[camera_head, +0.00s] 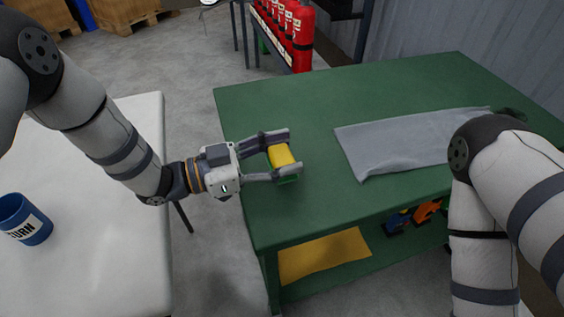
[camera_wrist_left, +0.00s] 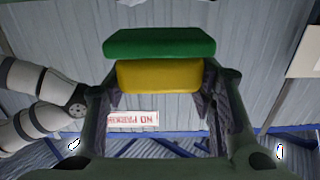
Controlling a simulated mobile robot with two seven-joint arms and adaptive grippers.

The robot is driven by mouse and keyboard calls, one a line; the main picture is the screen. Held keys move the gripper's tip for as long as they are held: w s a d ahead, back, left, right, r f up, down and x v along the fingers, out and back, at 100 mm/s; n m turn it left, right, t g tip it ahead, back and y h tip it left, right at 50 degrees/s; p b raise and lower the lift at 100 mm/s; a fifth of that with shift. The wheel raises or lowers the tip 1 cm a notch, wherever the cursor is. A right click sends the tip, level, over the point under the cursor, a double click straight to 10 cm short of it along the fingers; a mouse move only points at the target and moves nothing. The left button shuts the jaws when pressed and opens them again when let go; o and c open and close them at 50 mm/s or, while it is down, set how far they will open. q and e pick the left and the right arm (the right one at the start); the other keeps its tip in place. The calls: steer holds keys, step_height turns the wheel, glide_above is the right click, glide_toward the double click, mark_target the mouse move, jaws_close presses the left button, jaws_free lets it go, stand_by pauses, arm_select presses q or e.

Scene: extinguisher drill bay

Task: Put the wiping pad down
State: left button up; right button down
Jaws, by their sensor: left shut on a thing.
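The wiping pad (camera_head: 281,156) is a small block with a yellow layer and a green layer. My left gripper (camera_head: 284,155) is shut on it, with one finger on each side, over the near left part of the green table (camera_head: 350,95). In the left wrist view the pad's yellow side (camera_wrist_left: 158,77) sits between the fingers, with the green layer (camera_wrist_left: 158,44) beyond it. I cannot tell whether the pad touches the tabletop. My right arm comes in at the right, and its gripper does not show.
A grey cloth (camera_head: 405,143) lies on the table, right of the pad. The tabletop behind the pad is clear. A yellow cloth (camera_head: 325,255) lies on the lower shelf. A white table (camera_head: 95,260) with a blue mug (camera_head: 24,218) stands left. Red extinguishers (camera_head: 302,35) stand behind.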

mark_target(272, 168)
arm_select(q)
step_height(272, 168, down, 2)
steer(key=shift+d+f, duration=0.1)
steer(key=shift+f, duration=0.15)
steer(key=shift+f, duration=0.15)
steer(key=o, duration=1.1)
steer(key=shift+r, duration=0.3)
steer(key=v, duration=0.7)
steer(key=shift+s+a, duration=0.15)
steer(key=shift+a, duration=0.1)
steer(key=shift+f, duration=0.1)
